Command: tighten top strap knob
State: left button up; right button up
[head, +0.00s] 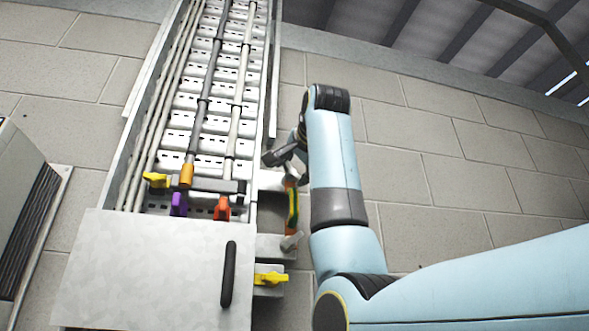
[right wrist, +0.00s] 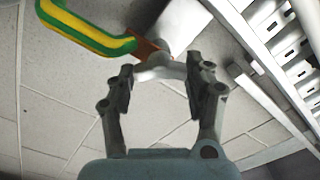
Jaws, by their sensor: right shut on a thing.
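The green-and-yellow strap (head: 293,207) hangs to the right of the cable tray, with orange-brown ends. In the right wrist view the strap (right wrist: 88,32) runs in from the upper left to a copper-coloured end. A pale grey knob (right wrist: 158,70) sits at that end, between the fingertips of my right gripper (right wrist: 160,78). The right gripper is shut on this knob. In the head view my right gripper (head: 285,154) is at the strap's upper end and hides most of the top knob. A second grey knob (head: 291,241) is at the strap's lower end. My left gripper is not in view.
The tray (head: 215,100) carries long grey pipes. Yellow (head: 156,180), purple (head: 179,204) and red-orange (head: 222,208) pieces sit at its lower end. A metal panel with a black handle (head: 229,273) and a yellow lever (head: 271,279) are below. The tiled wall at right is bare.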

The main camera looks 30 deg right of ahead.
dwell(0.3)
jog(key=o, duration=1.2)
jog(key=v, duration=1.2)
